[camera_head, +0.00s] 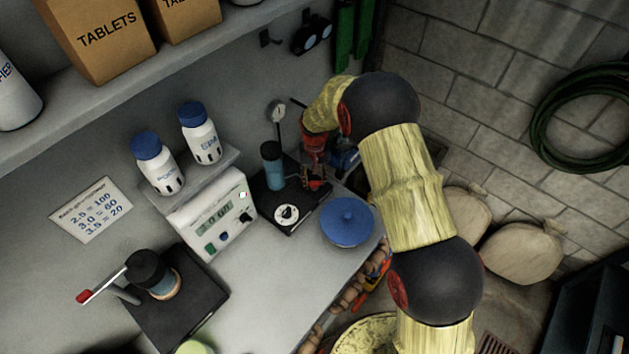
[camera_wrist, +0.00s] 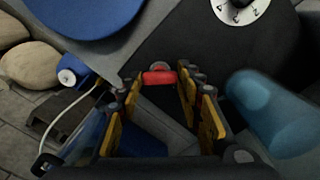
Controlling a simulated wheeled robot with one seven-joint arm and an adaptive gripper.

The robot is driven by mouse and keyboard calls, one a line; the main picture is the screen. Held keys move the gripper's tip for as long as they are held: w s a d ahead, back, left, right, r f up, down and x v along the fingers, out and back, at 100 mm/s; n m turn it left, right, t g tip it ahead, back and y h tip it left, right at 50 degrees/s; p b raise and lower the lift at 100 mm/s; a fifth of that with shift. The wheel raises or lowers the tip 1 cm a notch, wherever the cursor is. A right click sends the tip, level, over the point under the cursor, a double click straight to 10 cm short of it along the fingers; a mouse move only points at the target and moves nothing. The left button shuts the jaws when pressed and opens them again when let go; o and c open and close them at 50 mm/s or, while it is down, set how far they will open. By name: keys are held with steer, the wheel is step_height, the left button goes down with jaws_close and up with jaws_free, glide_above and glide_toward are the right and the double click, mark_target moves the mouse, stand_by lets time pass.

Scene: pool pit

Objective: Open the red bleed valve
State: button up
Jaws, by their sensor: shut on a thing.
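The red bleed valve (camera_wrist: 158,78) shows in the wrist view as a short red bar at the edge of a black base (camera_wrist: 205,45). My gripper (camera_wrist: 160,84) has its yellow-padded fingers on either side of the red bar and is shut on it. In the head view my gripper (camera_head: 314,178) reaches down to the right edge of the same black base (camera_head: 272,202). The valve is hard to make out there among the gripper's parts.
A blue cylinder (camera_head: 272,166) and a white dial (camera_head: 287,214) are on the black base, close to my gripper. A blue round lid (camera_head: 347,221) lies to the right. A white meter (camera_head: 213,214) with bottles behind it stands left. A gauge (camera_head: 278,112) is behind.

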steer(key=n, duration=0.4)
steer(key=shift+n+b, duration=0.3)
steer(key=shift+b, duration=0.1)
steer(key=shift+n, duration=2)
steer(key=o, duration=1.1)
steer(key=shift+o, duration=0.3)
steer(key=shift+r, duration=0.1)
step_height(320, 180, up, 12)
